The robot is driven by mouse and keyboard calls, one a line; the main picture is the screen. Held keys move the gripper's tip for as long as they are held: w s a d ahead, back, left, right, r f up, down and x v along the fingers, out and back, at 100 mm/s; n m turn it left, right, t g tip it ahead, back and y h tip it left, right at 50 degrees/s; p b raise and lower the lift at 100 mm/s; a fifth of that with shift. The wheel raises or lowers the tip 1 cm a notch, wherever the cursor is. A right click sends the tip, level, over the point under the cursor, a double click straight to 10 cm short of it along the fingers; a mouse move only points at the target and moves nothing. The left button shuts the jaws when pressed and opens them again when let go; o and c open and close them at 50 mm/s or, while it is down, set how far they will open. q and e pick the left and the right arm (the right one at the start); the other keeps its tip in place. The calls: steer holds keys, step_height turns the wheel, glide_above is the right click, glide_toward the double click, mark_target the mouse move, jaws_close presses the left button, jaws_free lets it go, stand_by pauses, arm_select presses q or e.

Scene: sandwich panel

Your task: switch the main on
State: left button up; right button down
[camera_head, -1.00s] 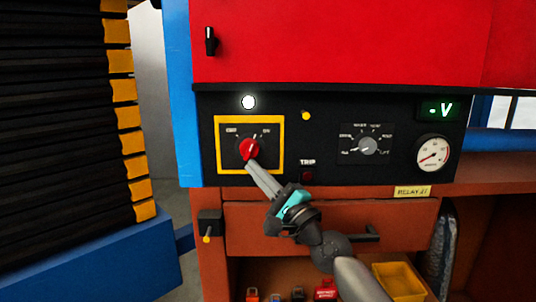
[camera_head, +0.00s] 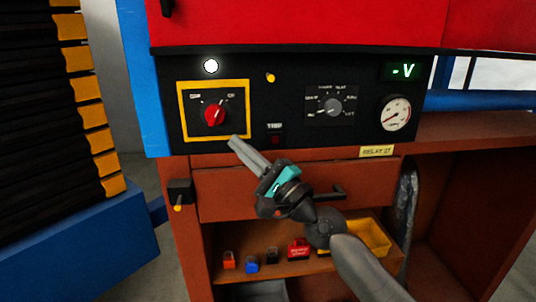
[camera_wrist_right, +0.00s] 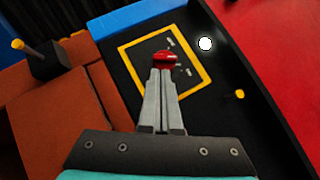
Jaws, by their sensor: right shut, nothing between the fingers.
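The main switch is a red rotary knob (camera_head: 215,115) inside a yellow frame (camera_head: 245,112) on the black panel. Its pointer seems to lean up and right, towards the right-hand label; the small lettering is blurred. My right gripper (camera_head: 234,142) is shut and empty, below and right of the knob, apart from it in the head view. In the wrist view the right gripper's fingers (camera_wrist_right: 163,80) lie together, with the red knob (camera_wrist_right: 165,58) just beyond their tips. My left gripper is not in view.
A white lamp (camera_head: 211,66) glows above the frame. The display (camera_head: 403,71) reads "-V", beside a round gauge (camera_head: 396,114). A grey selector (camera_head: 332,106) and a dark red trip button (camera_head: 276,140) are to the right. A drawer (camera_head: 300,187) and a shelf with a yellow bin (camera_head: 371,237) lie below.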

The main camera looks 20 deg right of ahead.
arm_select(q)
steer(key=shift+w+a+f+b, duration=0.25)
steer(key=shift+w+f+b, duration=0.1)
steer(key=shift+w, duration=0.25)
arm_select(e)
steer(key=s+d, duration=0.3)
steer(key=s, duration=0.4)
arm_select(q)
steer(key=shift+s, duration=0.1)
